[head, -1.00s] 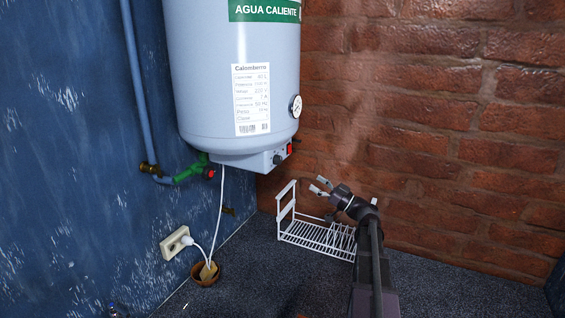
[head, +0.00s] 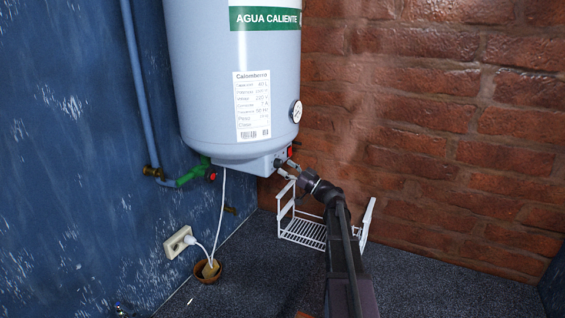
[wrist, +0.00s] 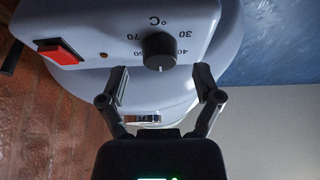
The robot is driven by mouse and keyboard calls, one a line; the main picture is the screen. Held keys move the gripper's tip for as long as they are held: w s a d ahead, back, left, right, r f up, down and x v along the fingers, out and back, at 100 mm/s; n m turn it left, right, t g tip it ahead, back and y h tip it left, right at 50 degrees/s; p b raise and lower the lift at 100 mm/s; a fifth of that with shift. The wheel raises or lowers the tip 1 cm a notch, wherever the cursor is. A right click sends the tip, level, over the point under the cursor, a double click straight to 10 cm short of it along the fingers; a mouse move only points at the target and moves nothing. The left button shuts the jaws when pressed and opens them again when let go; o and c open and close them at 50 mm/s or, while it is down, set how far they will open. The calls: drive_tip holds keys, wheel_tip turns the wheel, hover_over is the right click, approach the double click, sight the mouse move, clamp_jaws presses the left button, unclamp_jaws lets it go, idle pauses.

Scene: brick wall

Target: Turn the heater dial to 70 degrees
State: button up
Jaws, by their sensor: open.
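The grey heater (head: 225,95) hangs in the corner with a control panel (head: 252,165) at its lower front. In the wrist view, which shows the panel upside down, the black dial (wrist: 159,47) has a white mark pointing down in the picture, between 60 and 40. The 70 (wrist: 133,37) is printed to the dial's left and the 30 to its right. My gripper (wrist: 161,84) is open, its fingers spread wider than the dial and just below it in the picture, not closed on it. In the head view my gripper (head: 286,168) is close to the panel.
A red switch (wrist: 58,51) sits left of the dial in the wrist view. A white wire rack (head: 301,231) stands on the dark counter (head: 430,275) behind my arm. A brick wall (head: 430,130) rises at the right. A white cable hangs below the heater.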

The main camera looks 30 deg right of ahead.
drive_tip(key=shift+x, duration=0.85)
clamp_jaws()
